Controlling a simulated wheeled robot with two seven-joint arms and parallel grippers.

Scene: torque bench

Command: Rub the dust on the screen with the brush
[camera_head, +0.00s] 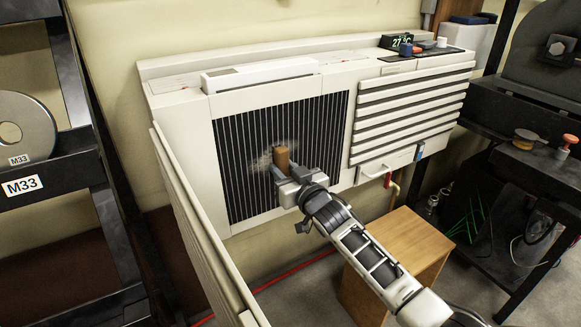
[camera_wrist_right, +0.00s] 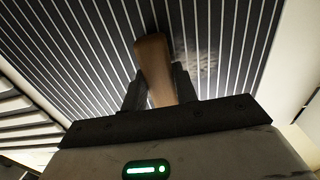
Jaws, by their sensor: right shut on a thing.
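The screen (camera_head: 237,185) is a dark panel with pale vertical lines, set in the left part of a white wall unit. A greyish patch of dust (camera_head: 262,160) lies near its middle, and it also shows in the right wrist view (camera_wrist_right: 208,62). My right gripper (camera_head: 284,172) is in front of the screen, shut on the brown handle of the brush (camera_head: 281,157). The handle also shows between the fingers in the right wrist view (camera_wrist_right: 155,70). The brush's bristles are hidden, and I cannot tell whether they touch the screen. My left gripper is not in view.
An open white door panel (camera_head: 198,225) stands out on the left. White slats (camera_head: 410,110) fill the unit's right part. A wooden box (camera_head: 405,250) stands below my right arm. Black racks flank both sides.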

